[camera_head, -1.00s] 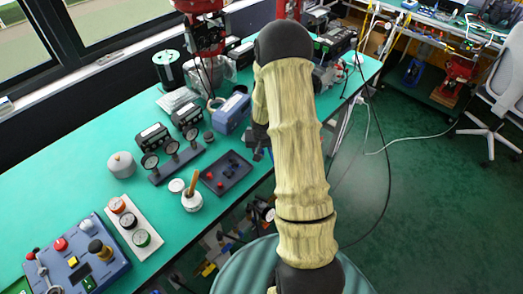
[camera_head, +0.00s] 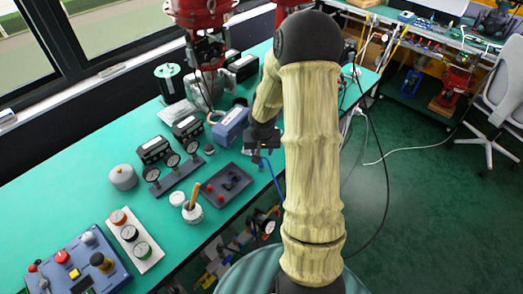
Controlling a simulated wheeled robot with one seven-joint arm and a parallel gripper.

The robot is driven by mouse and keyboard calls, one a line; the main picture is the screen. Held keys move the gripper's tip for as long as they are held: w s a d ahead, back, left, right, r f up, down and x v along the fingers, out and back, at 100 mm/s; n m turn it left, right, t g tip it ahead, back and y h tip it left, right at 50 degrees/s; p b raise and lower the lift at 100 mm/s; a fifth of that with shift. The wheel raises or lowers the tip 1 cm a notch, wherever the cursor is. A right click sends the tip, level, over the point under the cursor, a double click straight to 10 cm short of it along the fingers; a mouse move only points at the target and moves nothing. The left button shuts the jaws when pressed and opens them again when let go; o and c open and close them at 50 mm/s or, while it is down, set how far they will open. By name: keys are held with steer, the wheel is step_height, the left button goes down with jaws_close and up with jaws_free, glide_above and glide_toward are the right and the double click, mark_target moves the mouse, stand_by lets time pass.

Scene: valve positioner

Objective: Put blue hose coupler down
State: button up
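My gripper (camera_head: 262,147) is dark and small in the picture, at the near edge of the green bench, right of the black tray. A small blue piece, which looks like the blue hose coupler (camera_head: 258,160), shows at its fingertips. A thin blue hose (camera_head: 272,178) hangs from there past the bench edge. The gripper appears shut on the coupler, though the fingers are too small to see clearly. My arm hides the area to the right.
The black tray (camera_head: 226,185) with small parts lies left of the gripper. A blue-grey box (camera_head: 231,126) stands behind it. Gauges on a stand (camera_head: 174,172), a white pot with a wooden handle (camera_head: 192,208) and a control box (camera_head: 80,268) stand farther left. Bare bench shows at the left.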

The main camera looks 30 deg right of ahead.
steer(key=shift+r, duration=0.1)
steer(key=s+a+r+n+y, duration=0.1)
steer(key=s+a+r+n, duration=0.4)
steer(key=s+a+r, duration=0.7)
steer(key=s+a, duration=0.2)
steer(key=s, duration=0.2)
stand_by(0.3)
